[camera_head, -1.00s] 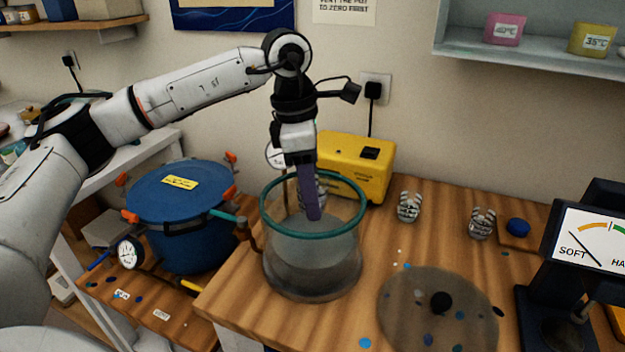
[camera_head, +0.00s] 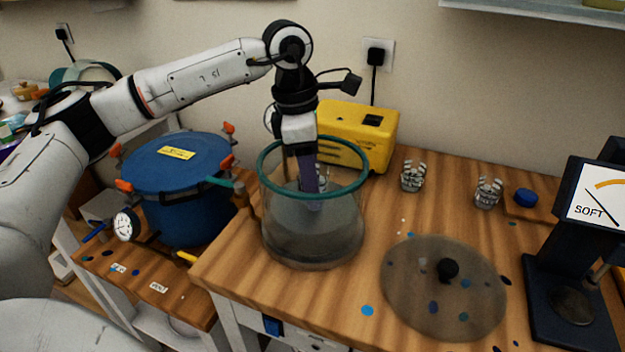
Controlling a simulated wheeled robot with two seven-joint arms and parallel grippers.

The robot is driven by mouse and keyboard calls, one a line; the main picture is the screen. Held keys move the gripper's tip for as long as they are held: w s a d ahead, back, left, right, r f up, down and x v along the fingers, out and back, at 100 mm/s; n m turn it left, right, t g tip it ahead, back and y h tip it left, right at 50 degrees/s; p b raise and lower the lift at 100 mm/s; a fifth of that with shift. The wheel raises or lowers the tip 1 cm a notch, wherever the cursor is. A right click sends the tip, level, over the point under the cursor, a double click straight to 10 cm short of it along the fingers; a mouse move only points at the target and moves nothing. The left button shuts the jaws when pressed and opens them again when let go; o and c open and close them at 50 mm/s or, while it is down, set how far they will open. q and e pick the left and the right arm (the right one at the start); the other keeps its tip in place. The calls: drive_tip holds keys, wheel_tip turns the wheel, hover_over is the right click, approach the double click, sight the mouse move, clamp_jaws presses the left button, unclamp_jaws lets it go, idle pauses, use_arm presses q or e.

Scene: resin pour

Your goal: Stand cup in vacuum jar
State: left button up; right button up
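The vacuum jar (camera_head: 315,240) is a clear glass cylinder with a teal rim, standing open on the wooden bench. My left gripper (camera_head: 314,200) points straight down through the jar's mouth, its fingers inside below the rim. The fingers overlap from this side, so their opening is not clear. A small pale, ridged shape (camera_head: 322,184) shows just beside the fingers through the glass. I cannot tell whether it is a cup in the grip or something behind the jar. The round clear lid (camera_head: 410,290) with a black knob lies on the bench right of the jar. My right gripper is not in view.
A blue pot (camera_head: 185,215) with orange clamps and a gauge stands left of the jar. A yellow box (camera_head: 370,130) is behind it. Two ridged metallic holders (camera_head: 413,176) (camera_head: 488,192) and a blue puck (camera_head: 525,197) are right. A dial meter (camera_head: 590,200) stands far right.

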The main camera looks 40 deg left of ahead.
use_arm(q)
drive_tip(key=shift+f+b, duration=0.35)
drive_tip(key=shift+f, duration=0.15)
drive_tip(key=o, duration=1.2)
drive_tip(key=shift+c, duration=0.2)
wheel_tip(320, 180, up, 12)
drive_tip(key=p, duration=0.6)
drive_tip(key=shift+r, duration=0.25)
